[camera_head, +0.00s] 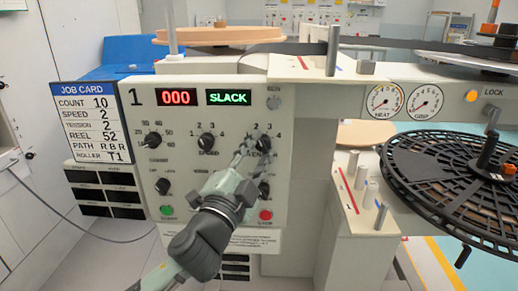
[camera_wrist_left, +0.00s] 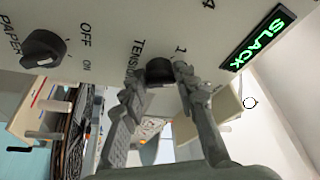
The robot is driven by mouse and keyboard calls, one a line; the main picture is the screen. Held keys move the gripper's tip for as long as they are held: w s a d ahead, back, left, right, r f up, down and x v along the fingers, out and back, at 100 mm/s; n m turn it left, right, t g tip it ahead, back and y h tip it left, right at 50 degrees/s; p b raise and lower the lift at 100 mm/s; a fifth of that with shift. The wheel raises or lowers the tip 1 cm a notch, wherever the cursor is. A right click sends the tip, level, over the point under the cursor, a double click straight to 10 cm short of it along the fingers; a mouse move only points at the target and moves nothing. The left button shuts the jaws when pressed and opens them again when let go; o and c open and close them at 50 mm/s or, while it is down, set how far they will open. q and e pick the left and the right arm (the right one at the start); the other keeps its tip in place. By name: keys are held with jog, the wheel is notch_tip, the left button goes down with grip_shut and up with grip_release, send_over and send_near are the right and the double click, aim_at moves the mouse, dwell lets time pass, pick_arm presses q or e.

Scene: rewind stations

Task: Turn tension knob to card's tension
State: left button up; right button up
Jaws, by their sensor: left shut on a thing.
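The job card (camera_head: 97,122) on the left reads TENSION 2, SPEED 2 and COUNT 10. The tension knob (camera_wrist_left: 160,71) is a dark round knob on the pale panel (camera_head: 219,125). My left gripper (camera_wrist_left: 157,76) is shut on it, one finger on each side. In the head view my left gripper (camera_head: 251,146) reaches up over the panel and covers much of the knob and its label. Which number the knob points to cannot be read. My right gripper is out of view.
The speed knob (camera_head: 207,142) sits left of the tension knob. The red display (camera_head: 176,97) reads 000 and the green display (camera_head: 228,97) reads SLACK. A green button (camera_head: 167,211) and a red button (camera_head: 265,215) lie lower. A black reel (camera_head: 440,175) is at right.

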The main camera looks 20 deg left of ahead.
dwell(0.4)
pick_arm(q)
jog(key=o, duration=1.1)
jog(key=shift+v, duration=3.7)
